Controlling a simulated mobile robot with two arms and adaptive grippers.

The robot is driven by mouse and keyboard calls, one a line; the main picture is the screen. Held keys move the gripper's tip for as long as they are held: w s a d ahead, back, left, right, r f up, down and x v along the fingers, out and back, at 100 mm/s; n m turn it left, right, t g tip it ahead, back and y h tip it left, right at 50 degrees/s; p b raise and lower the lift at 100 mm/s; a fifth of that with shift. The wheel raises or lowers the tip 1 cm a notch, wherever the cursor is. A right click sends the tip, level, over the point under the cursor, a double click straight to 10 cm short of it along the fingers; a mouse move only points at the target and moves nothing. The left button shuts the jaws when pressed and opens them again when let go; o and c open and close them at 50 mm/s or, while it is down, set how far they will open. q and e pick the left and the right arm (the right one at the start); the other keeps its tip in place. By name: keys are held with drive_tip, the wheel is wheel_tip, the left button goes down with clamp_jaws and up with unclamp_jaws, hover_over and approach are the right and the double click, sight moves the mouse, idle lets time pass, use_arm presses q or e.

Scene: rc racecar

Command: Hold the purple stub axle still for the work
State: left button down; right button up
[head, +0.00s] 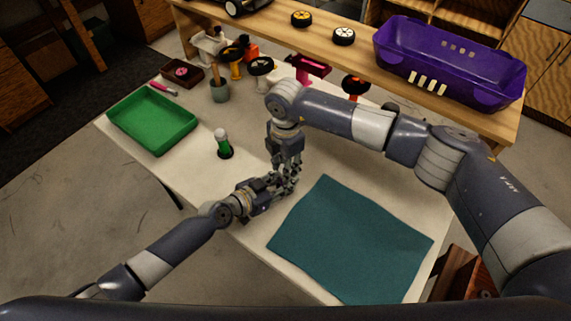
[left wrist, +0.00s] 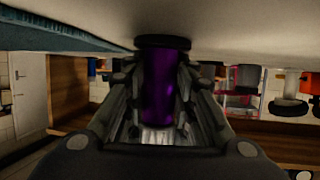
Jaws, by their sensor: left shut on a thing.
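The purple stub axle (left wrist: 163,85) stands between the fingers of my left gripper (left wrist: 160,95) in the left wrist view, with a dark disc at one end against the pale tabletop. The fingers are shut on it from both sides. In the head view my left gripper (head: 287,185) is low over the white table (head: 205,180), and the axle is hidden there by the grippers. My right gripper (head: 288,168) points down from above, right at the left gripper's fingers. Its fingertips are too small and overlapped to tell whether they are open or shut.
A teal mat (head: 350,240) lies at the front right.

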drive_tip(key=shift+m, duration=2.3)
drive_tip(key=o, duration=1.1)
drive_tip(key=shift+r, duration=0.1)
wheel_tip(320, 180, up, 12)
drive_tip(key=shift+f, duration=0.1)
